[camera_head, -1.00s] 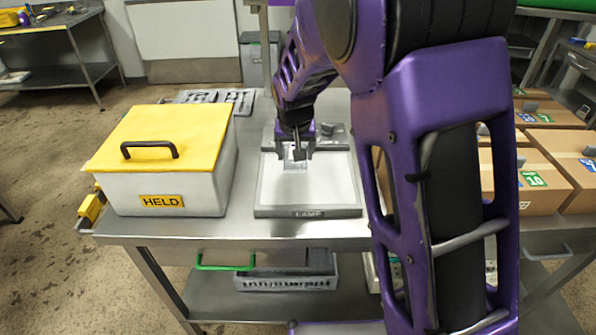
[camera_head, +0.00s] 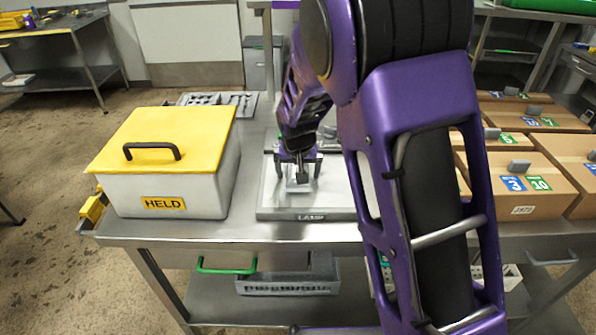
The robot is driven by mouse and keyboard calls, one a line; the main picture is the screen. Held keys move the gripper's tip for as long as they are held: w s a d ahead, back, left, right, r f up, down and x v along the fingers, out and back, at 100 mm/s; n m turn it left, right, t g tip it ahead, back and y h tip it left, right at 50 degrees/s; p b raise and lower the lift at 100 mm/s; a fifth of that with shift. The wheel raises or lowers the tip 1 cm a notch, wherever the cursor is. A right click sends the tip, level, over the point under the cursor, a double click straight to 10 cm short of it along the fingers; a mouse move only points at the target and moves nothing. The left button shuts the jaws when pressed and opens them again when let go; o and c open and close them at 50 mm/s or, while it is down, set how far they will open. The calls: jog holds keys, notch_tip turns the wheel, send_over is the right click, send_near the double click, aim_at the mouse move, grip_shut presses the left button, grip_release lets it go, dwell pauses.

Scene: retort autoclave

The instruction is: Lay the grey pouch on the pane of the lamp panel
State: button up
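The lamp panel (camera_head: 335,213) is a flat, pale tray-like unit labelled LAMP on the bench, with a light grey pane (camera_head: 338,190). My gripper (camera_head: 298,175) is over the left-middle part of the pane, pointing down. Its two fingers stand apart. Between and just below them is a small grey piece with a paler square part, which looks like the grey pouch (camera_head: 298,187). It appears to be on or just above the pane; contact is too small to tell. My arm covers the panel's right edge.
A white box with a yellow lid (camera_head: 160,135), labelled HELD, stands left of the panel. A grey tray (camera_head: 215,100) lies behind it. Cardboard boxes (camera_head: 545,185) with grey pieces on top are at right. A grey crate (camera_head: 288,283) sits on the shelf below.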

jog(key=shift+s+r, duration=0.1)
jog(key=shift+r, duration=0.4)
jog(key=p+v, duration=0.1)
jog(key=v, duration=1)
jog(key=shift+d+r, duration=0.1)
jog(key=shift+r, duration=0.05)
